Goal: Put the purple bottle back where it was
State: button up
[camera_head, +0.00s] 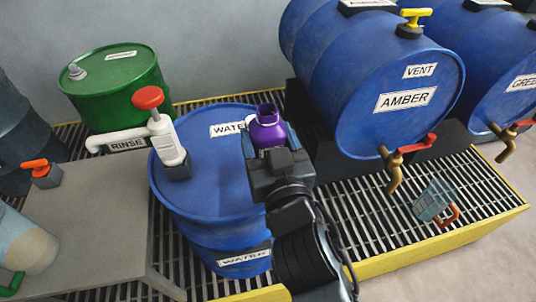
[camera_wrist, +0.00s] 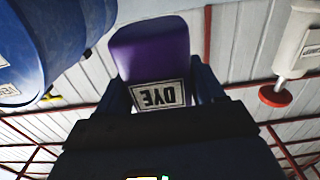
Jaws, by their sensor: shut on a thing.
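My gripper (camera_head: 275,158) is shut on the purple bottle (camera_head: 267,128) and holds it over the right part of the blue WATER drum's lid (camera_head: 225,185). The bottle is upright in the head view, with its open-looking neck on top and its lower part hidden by my gripper. In the wrist view the purple bottle (camera_wrist: 155,55) sits between the two fingers, and its white DYE label shows upside down. I cannot tell whether its base touches the lid.
A white pump with a red knob (camera_head: 148,98) stands on the drum's left side. The green RINSE drum (camera_head: 115,85) is behind left. The blue AMBER barrel (camera_head: 400,85) lies close on the right, with a brass tap (camera_head: 393,170). A grey table (camera_head: 90,225) is at left.

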jog(key=shift+f+b, duration=0.45)
jog(key=shift+f, duration=1.5)
jog(key=shift+f, duration=0.1)
jog(key=o, duration=1.3)
jog(key=shift+c, duration=0.2)
jog(key=shift+s, duration=0.3)
jog(key=b+v, duration=0.1)
jog(key=v, duration=1)
jog(key=shift+s+b, duration=0.2)
jog(key=shift+b, duration=0.15)
jog(key=shift+d, duration=0.2)
